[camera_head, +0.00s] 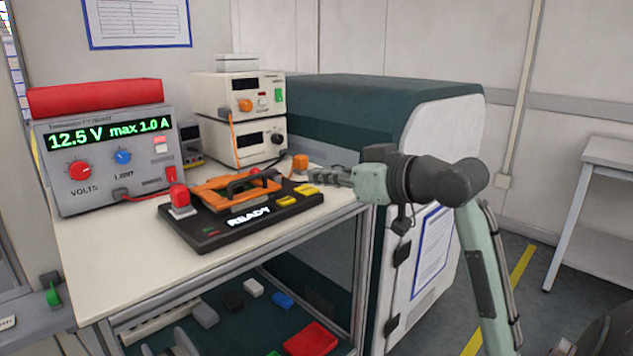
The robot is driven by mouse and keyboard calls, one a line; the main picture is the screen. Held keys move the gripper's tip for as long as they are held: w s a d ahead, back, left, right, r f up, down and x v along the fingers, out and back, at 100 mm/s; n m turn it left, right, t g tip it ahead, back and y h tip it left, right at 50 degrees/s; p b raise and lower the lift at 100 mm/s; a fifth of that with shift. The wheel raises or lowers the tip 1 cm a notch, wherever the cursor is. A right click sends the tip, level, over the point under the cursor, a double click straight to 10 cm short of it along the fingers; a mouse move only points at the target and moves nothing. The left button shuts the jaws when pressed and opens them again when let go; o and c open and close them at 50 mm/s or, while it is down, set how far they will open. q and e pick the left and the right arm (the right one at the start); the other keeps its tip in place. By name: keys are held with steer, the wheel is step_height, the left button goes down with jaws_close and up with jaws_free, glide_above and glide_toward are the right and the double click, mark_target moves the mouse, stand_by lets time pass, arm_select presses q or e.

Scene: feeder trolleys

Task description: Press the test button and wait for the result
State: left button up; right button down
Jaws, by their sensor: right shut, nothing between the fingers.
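A black test fixture (205,237) lies on the bench top, with "READY" lit in white on its front face. A red button (180,195) on a pale base stands at its left end. An orange frame with a black handle (240,189) sits in its middle, and yellow pads (286,201) are at its right. My right gripper (314,175) is shut and empty, pointing left at the right end of the fixture, apart from the red button. My left gripper is not in view.
A power supply (105,175) reading "12.5 V max 1.0 A" stands at the bench's left. Stacked instruments (238,95) stand behind the fixture. A green and white cabinet (440,120) adjoins on the right. A lower shelf holds a red tray (311,340) and small blocks.

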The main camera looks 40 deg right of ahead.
glide_above(286, 201)
steer(key=s, duration=0.3)
steer(key=shift+w+d+f+p, duration=0.1)
steer(key=shift+w+f+p, duration=0.05)
steer(key=shift+f, duration=0.3)
steer(key=shift+w+d+f+p, duration=0.1)
steer(key=shift+f+p, duration=0.05)
steer(key=shift+f, duration=0.25)
steer(key=f, duration=0.2)
steer(key=shift+w+f, duration=0.3)
steer(key=shift+f, duration=0.85)
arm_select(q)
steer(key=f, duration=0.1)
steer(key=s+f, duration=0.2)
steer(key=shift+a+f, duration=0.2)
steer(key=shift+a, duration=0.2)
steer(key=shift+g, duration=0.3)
arm_select(e)
steer(key=shift+d+f, duration=0.1)
